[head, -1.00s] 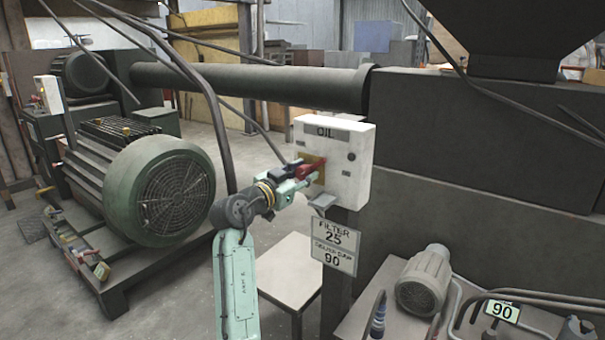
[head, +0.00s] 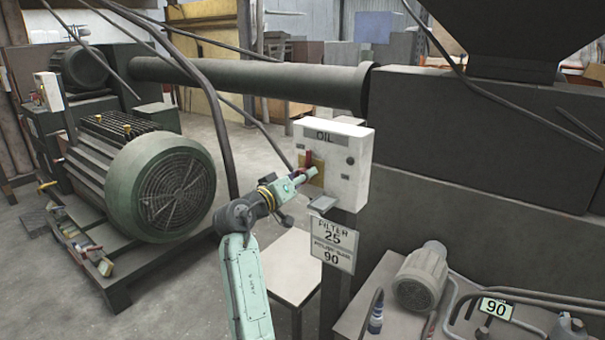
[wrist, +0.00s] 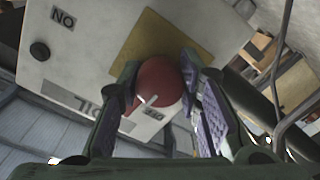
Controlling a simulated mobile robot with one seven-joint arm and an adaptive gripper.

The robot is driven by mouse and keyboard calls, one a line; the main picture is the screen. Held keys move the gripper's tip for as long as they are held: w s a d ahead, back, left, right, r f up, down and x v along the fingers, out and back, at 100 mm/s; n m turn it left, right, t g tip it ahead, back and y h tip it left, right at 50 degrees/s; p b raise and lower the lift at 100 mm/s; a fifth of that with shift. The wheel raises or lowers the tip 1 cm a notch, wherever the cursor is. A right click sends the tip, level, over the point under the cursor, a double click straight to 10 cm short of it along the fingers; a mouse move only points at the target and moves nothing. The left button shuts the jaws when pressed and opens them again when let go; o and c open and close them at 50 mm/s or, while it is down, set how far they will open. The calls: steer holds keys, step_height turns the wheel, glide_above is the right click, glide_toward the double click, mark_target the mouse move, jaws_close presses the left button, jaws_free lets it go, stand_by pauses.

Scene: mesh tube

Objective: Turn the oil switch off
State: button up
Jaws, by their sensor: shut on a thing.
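The oil switch is a red handle (head: 308,158) on a yellowish plate on the front of a white box (head: 346,171) marked OIL. In the wrist view, its rounded red end (wrist: 160,80) sits between the two purple-padded fingers of my gripper (wrist: 163,86). My gripper (head: 304,175) is shut on the handle, which stands nearly upright in the head view. An ON label (wrist: 63,17) shows upside down, farther away. The fingers hide part of the handle and plate.
A black button (wrist: 39,50) sits on the box face. A small grey ledge (head: 322,204) and a FILTER sign (head: 332,244) are below the box. A large green motor (head: 165,190) stands at left, and hanging cables (head: 218,120) pass behind my arm.

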steer(key=shift+n, duration=0.5)
steer(key=o, duration=1.1)
steer(key=shift+o, duration=0.2)
steer(key=v, duration=1.2)
